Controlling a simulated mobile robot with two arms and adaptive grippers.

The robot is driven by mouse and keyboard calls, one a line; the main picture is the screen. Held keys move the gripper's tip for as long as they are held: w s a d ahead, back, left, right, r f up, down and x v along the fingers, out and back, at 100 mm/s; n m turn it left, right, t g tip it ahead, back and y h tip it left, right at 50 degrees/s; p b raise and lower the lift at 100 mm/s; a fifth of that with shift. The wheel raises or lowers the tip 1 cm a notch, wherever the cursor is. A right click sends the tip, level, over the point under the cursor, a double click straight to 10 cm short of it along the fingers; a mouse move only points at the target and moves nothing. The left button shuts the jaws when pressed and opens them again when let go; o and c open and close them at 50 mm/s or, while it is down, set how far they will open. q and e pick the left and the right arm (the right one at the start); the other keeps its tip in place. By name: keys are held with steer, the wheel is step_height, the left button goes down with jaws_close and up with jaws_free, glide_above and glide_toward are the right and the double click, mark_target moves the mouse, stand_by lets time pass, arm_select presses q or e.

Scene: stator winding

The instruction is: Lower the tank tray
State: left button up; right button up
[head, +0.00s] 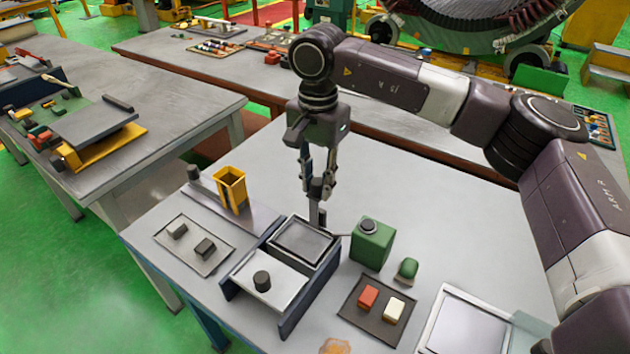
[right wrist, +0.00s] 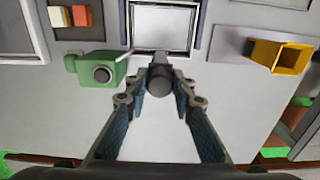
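The tank tray (head: 303,241) is a grey, light-rimmed square panel at the back end of a dark blue-sided holder (head: 283,325). It also shows at the top of the right wrist view (right wrist: 162,25). A grey upright post (head: 315,216) stands at the tray's back edge. My right gripper (head: 317,192) points down above that edge, with its fingertips closed around the post's round dark top (right wrist: 160,78). I cannot tell how high the tray sits in the holder. My left gripper is in neither view.
A green box (head: 372,243) stands close right of the tray, with a thin rod towards it. A yellow open bin (head: 231,189) stands back left.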

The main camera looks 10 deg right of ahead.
mark_target(317, 200)
steer(key=shift+c, duration=1.3)
steer(key=shift+f+b, duration=0.3)
steer(key=shift+f, duration=0.1)
steer(key=shift+f+b, duration=1.5)
steer(key=shift+f, duration=0.65)
steer(key=o, duration=0.8)
steer(key=shift+o, duration=0.2)
steer(key=shift+r, duration=0.15)
steer(key=shift+r+p, duration=1.75)
steer(key=shift+r, duration=1.2)
